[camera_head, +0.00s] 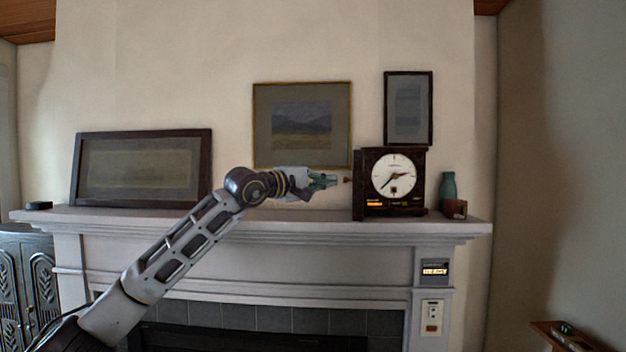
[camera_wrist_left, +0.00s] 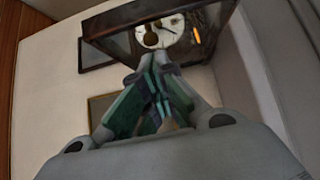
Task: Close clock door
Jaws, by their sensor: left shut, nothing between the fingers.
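The clock (camera_head: 419,165) is a dark box with a round white dial, standing on the mantel right of centre. Its door (camera_head: 358,190) appears as a narrow dark panel at the clock's left side, seen nearly edge-on and swung outward. A small brass knob (camera_head: 347,180) sticks out left from it. My left gripper (camera_head: 337,180) is shut and empty, just left of the knob; I cannot tell whether they touch. In the left wrist view the closed fingers (camera_wrist_left: 158,80) point toward the dark frame (camera_wrist_left: 110,50) and the white dial (camera_wrist_left: 174,27). My right gripper is out of view.
A green vase (camera_head: 448,186) and a small brown box (camera_head: 454,208) stand right of the clock on the mantel (camera_head: 300,222). A landscape picture (camera_head: 302,124) hangs behind my gripper. A wide framed picture (camera_head: 142,168) leans at the left. The mantel is clear between that picture and the clock.

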